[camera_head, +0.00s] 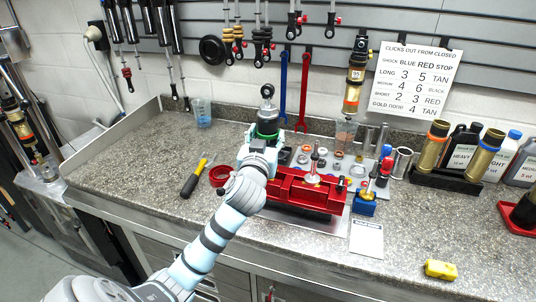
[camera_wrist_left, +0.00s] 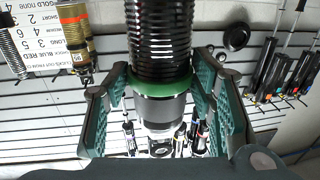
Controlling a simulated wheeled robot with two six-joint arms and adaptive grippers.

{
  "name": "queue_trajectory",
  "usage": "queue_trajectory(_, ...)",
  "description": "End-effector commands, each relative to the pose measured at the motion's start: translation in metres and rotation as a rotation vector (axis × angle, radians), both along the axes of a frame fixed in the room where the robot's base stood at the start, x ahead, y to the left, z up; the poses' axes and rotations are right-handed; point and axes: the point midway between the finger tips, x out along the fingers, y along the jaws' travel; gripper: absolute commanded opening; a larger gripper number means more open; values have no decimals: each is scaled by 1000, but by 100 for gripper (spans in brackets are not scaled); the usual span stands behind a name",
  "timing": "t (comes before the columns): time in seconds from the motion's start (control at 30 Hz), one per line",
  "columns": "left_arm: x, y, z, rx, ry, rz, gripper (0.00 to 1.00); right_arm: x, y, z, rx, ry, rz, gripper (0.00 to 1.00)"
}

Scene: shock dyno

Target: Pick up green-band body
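The green-band body (camera_head: 267,113) stands upright on the bench toward the back, with an eye on top and a green ring low on its visible part. My left gripper (camera_head: 262,148) is at its lower part and hides what is below the ring. In the left wrist view, which is upside down, the green-band body (camera_wrist_left: 162,88) shows ribbed black, a green ring and a silver collar. It lies between the two green-padded fingers of my left gripper (camera_wrist_left: 162,100). The fingers look apart, with a slim gap at the left pad. My right gripper is out of view.
A red vise-like fixture (camera_head: 305,190) and a parts tray are just right of my left gripper. A yellow-black screwdriver (camera_head: 194,178) lies left. A glass (camera_head: 202,112) stands behind. Gold bodies in a black stand (camera_head: 445,180) are at right. The front right bench is mostly clear.

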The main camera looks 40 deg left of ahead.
Motion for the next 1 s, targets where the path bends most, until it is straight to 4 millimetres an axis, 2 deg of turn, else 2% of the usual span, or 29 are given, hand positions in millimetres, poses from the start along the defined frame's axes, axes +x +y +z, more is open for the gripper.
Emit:
queue_trajectory(0.03,0,0,0,0,0,0,33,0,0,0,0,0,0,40)
queue_trajectory(0.23,0,0,0,0,0,0,1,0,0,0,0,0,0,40)
queue_trajectory(0.67,0,0,9,3,-5,0,0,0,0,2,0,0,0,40)
queue_trajectory(0.87,0,0,41,3,-10,-1,0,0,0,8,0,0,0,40)
queue_trajectory(1.0,0,0,82,4,-13,0,0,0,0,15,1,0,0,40)
